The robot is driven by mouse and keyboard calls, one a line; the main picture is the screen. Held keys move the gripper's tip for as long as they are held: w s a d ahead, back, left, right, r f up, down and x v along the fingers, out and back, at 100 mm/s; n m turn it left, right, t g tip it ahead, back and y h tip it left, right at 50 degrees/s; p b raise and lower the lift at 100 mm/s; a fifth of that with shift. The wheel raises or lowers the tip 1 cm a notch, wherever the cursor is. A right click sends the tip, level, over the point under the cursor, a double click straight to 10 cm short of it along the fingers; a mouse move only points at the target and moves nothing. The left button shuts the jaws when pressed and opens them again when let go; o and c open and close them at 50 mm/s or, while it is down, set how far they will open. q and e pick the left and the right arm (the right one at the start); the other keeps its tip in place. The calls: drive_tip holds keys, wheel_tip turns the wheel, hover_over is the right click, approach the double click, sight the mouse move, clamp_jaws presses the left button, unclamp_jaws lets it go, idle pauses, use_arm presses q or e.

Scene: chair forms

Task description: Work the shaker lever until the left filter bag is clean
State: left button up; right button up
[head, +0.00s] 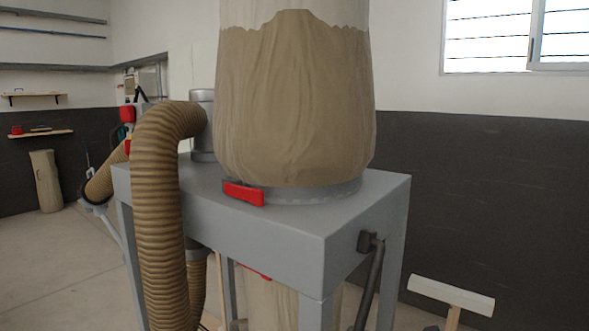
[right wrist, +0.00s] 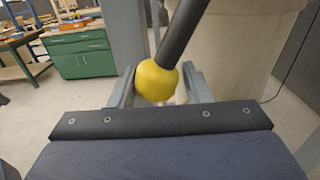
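The filter bag (head: 295,105) stands upright on the grey housing. Brown dust covers most of its visible cloth, with a ragged upper edge and paler cloth above; its top is out of frame. The shaker lever (head: 368,285) is a dark bar hanging from a pivot on the housing's right side; its lower end is cut off in the head view. In the right wrist view, the lever (right wrist: 183,32) ends in a yellow knob (right wrist: 155,82). My right gripper (right wrist: 158,88) has its fingers on both sides of the knob, closed about it. My left gripper is not in view.
A ribbed brown hose (head: 160,220) runs down in front of the housing (head: 270,220). A red clamp (head: 243,194) sits at the bag's base. A pale crossbar on a post (head: 451,296) stands at right. A green cabinet (right wrist: 80,50) is behind. Floor at left is mostly clear.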

drive_tip(key=shift+w+d+f, duration=0.15)
drive_tip(key=w+d, duration=0.1)
drive_tip(key=w+d+f, duration=0.1)
drive_tip(key=w, duration=0.1)
drive_tip(key=shift+f, duration=0.15)
idle(0.3)
idle(0.7)
drive_tip(key=shift+s+a+r, duration=0.35)
drive_tip(key=shift+s+a, duration=0.15)
drive_tip(key=shift+s, duration=0.25)
drive_tip(key=shift+s+a+r, duration=0.4)
drive_tip(key=shift+s+a, duration=0.05)
drive_tip(key=shift+s, duration=0.25)
drive_tip(key=shift+s+a+r, duration=0.35)
drive_tip(key=shift+s+a, duration=0.15)
drive_tip(key=shift+s, duration=0.25)
drive_tip(key=shift+s+a+r+p, duration=0.3)
drive_tip(key=shift+s+a+r, duration=0.35)
drive_tip(key=shift+s+r, duration=0.25)
drive_tip(key=shift+s+a+r+p, duration=0.3)
drive_tip(key=shift+s+a+r, duration=0.3)
drive_tip(key=shift+s+r, duration=0.3)
